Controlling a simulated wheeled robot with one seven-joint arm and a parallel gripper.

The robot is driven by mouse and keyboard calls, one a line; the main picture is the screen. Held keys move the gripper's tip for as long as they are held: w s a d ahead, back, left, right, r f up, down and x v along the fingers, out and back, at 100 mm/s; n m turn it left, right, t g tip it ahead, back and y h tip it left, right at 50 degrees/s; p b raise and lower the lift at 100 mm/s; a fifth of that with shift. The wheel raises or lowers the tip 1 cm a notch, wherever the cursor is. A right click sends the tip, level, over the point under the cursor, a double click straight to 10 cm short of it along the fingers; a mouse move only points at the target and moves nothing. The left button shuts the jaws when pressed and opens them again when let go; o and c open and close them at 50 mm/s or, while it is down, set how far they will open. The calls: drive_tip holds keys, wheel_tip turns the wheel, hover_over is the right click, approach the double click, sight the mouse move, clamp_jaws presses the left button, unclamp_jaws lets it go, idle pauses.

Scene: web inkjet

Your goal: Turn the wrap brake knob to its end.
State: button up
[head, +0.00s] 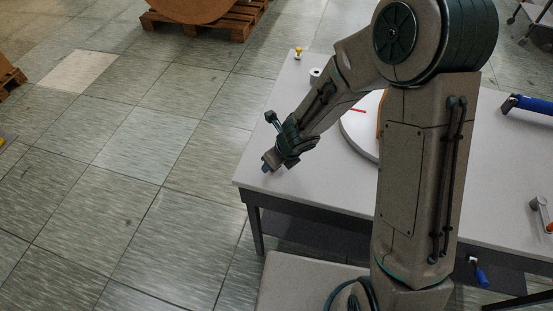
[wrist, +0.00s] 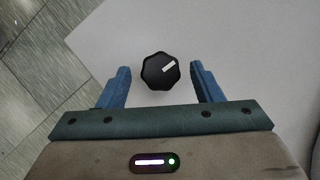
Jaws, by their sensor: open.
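The wrap brake knob (wrist: 158,71) is a black, lobed knob with a white pointer mark, seen from above in the wrist view. The mark points to the upper right. My gripper (wrist: 160,80) is open, with one blue finger on each side of the knob and a clear gap on both sides. The knob lies between the fingertips, and no contact shows. In the head view my gripper (head: 267,164) is low over the near left corner of the table; the knob cannot be made out there.
The pale table (head: 300,195) extends to the right. A white disc (head: 357,128) with a red mark lies behind my arm. A small yellow-topped item (head: 298,53) and a small roll (head: 315,74) stand at the far left edge. A blue tool (head: 528,104) lies at right. Floor left of the table is free.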

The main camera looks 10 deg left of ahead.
drive_tip(key=shift+r, duration=0.1)
drive_tip(key=p+v, duration=0.9)
drive_tip(key=v, duration=0.4)
drive_tip(key=shift+r+p, duration=0.3)
drive_tip(key=shift+p, duration=0.05)
drive_tip(key=shift+d, duration=0.15)
drive_tip(key=w+d+r+m+t+h+b, duration=0.1)
drive_tip(key=w+d+r+m+t+h, duration=0.15)
drive_tip(key=d+r+m, duration=0.6)
drive_tip(key=w+d+r+m+t+h+b, duration=0.15)
drive_tip(key=d+r+m+h, duration=0.25)
drive_tip(key=d+m, duration=0.9)
drive_tip(key=s+r+m+g+y+b, duration=0.2)
drive_tip(key=s+m, duration=1.2)
drive_tip(key=m, duration=1.1)
wheel_tip(320, 180, up, 2)
drive_tip(key=shift+s+a+r+g+y, duration=0.1)
drive_tip(key=shift+s+a+g+y, duration=0.2)
drive_tip(key=shift+g+y, duration=0.2)
